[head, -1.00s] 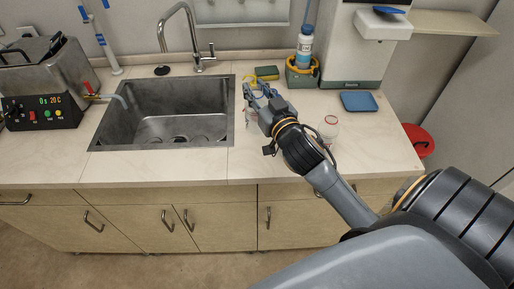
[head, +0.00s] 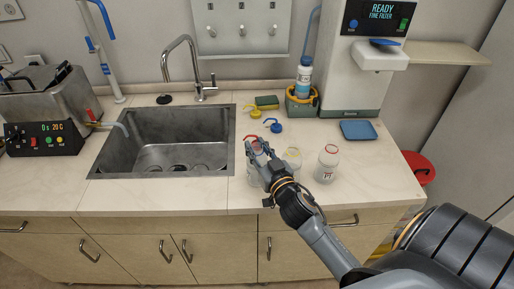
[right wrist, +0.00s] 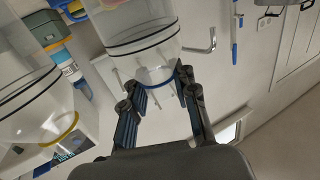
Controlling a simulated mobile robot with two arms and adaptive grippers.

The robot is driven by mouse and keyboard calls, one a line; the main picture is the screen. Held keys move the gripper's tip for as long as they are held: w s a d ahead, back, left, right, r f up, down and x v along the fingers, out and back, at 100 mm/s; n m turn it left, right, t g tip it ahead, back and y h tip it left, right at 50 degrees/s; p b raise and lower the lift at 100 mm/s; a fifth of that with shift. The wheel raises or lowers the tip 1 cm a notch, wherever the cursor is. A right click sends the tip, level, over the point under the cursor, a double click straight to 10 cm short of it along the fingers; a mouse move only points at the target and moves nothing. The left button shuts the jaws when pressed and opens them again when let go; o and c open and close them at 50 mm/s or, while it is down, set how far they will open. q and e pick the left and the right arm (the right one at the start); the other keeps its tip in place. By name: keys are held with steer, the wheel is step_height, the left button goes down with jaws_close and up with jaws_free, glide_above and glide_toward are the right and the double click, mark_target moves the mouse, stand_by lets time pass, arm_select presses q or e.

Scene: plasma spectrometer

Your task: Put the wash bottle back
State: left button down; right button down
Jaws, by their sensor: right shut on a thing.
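My right gripper (head: 257,149) is at the counter's front, right of the sink, shut on a clear bottle (head: 252,168). In the right wrist view, the fingers (right wrist: 160,88) close at this bottle's blue-ringed neck (right wrist: 168,80); its clear body (right wrist: 138,35) has dark bands. The gripper hides much of it in the head view. A second clear bottle with a yellow ring (head: 293,156) stands just right, and also shows in the right wrist view (right wrist: 30,95). A third bottle with a red ring and label (head: 327,164) stands farther right. My left gripper is out of view.
Loose yellow (head: 253,112), blue (head: 274,125) and red (head: 250,138) spout caps lie behind the bottles. The sink (head: 165,140) is to the left.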

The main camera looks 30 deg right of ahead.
steer(key=c, duration=1)
jaws_free()
steer(key=shift+f, duration=0.1)
steer(key=shift+c, duration=0.2)
steer(key=shift+r, duration=0.2)
steer(key=shift+s+f, duration=0.2)
steer(key=shift+s, duration=0.1)
steer(key=s+a+b, duration=0.2)
steer(key=s+b, duration=0.1)
steer(key=s, duration=0.8)
steer(key=shift+s+r, duration=0.15)
steer(key=shift+d, duration=0.1)
